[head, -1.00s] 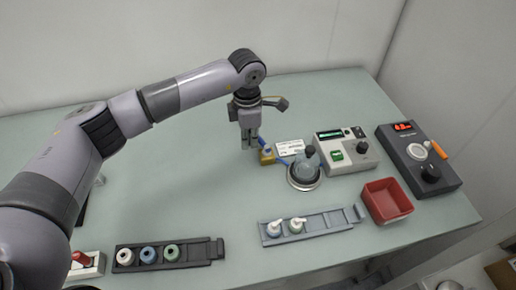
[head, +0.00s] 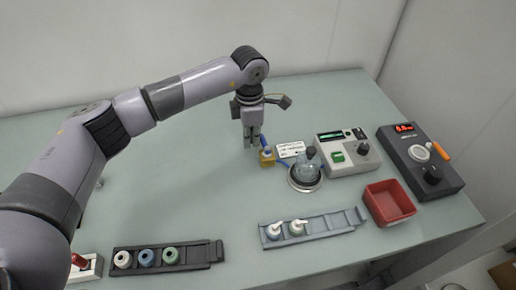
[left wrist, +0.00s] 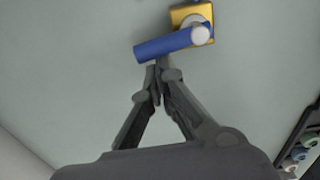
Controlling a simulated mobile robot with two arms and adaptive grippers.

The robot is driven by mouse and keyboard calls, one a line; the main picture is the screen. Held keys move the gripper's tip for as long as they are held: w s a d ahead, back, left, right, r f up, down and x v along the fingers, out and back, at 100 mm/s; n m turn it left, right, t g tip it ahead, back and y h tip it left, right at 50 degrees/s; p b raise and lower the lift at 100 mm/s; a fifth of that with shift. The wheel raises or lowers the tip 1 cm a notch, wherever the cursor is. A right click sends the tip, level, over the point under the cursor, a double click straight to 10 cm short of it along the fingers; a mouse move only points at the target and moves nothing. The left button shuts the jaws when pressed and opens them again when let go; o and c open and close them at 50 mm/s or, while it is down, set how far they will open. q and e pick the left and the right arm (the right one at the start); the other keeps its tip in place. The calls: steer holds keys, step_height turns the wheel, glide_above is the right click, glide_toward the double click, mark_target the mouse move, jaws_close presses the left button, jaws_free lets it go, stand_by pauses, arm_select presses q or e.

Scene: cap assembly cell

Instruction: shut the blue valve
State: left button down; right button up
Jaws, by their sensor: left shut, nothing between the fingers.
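The valve has a brass-yellow body (head: 267,158) and a blue lever handle (head: 264,143). It stands on the table to the right of my left gripper (head: 253,145). In the left wrist view, the blue handle (left wrist: 165,44) reaches left from a pale round pivot on the yellow body (left wrist: 180,14). My left gripper (left wrist: 158,72) is shut and empty, fingers pointing down. Its tips are right beside the handle's free end; I cannot tell whether they touch it. My right gripper is not in view.
A flask on a round base (head: 305,174) stands right of the valve, with a white label card (head: 291,149) behind. Further right are a green-screen box (head: 345,165), a dark red-display unit (head: 410,150) and a red bin (head: 389,203). Trays of caps lie in front. The table's left-middle is clear.

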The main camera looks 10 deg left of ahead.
arm_select(q)
steer(key=shift+w+d, duration=0.15)
steer(key=shift+w, duration=0.1)
steer(key=shift+s+b, duration=0.1)
steer(key=shift+b, duration=0.2)
step_height(320, 180, up, 8)
steer(key=p, duration=0.4)
steer(key=shift+s+f, duration=0.1)
stand_by(0.7)
